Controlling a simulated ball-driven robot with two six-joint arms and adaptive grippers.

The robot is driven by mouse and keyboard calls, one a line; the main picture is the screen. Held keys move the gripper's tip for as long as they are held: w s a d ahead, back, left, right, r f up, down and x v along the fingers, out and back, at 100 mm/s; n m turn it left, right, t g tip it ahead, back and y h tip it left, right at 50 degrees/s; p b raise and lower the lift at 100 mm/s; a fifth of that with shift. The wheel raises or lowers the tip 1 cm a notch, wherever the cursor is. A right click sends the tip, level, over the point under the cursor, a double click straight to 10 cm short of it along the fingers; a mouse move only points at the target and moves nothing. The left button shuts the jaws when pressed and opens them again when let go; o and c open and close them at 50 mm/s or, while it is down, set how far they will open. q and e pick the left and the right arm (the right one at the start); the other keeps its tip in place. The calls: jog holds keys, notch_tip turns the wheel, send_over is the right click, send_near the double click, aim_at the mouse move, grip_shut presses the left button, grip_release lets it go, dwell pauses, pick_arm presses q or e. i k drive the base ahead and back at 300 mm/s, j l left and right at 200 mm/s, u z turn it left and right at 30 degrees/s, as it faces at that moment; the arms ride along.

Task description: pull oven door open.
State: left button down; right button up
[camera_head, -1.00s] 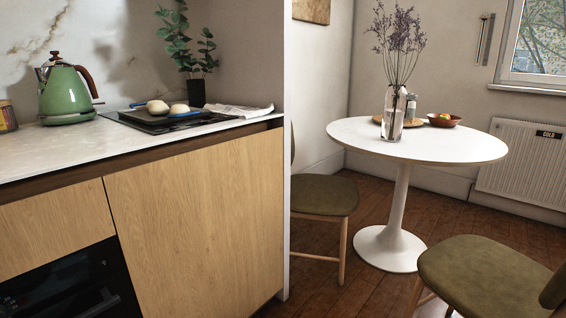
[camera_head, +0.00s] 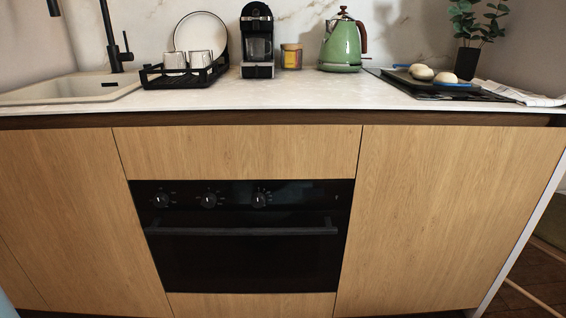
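The black oven (camera_head: 245,265) is built into the wooden cabinet front, a little left of the middle of the head view. Its door is shut. A dark bar handle (camera_head: 240,231) runs across the top of the door. Three round knobs sit on the panel above it, the middle one (camera_head: 208,201) among them. Neither of my grippers shows in the head view.
The white counter (camera_head: 300,95) above holds a sink (camera_head: 65,92), a dish rack (camera_head: 185,77), a coffee machine (camera_head: 257,45), a green kettle (camera_head: 340,48) and a hob (camera_head: 440,88). The space before the oven door looks clear.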

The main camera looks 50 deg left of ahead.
aim_at(283, 251)
jog(key=u, duration=1.85)
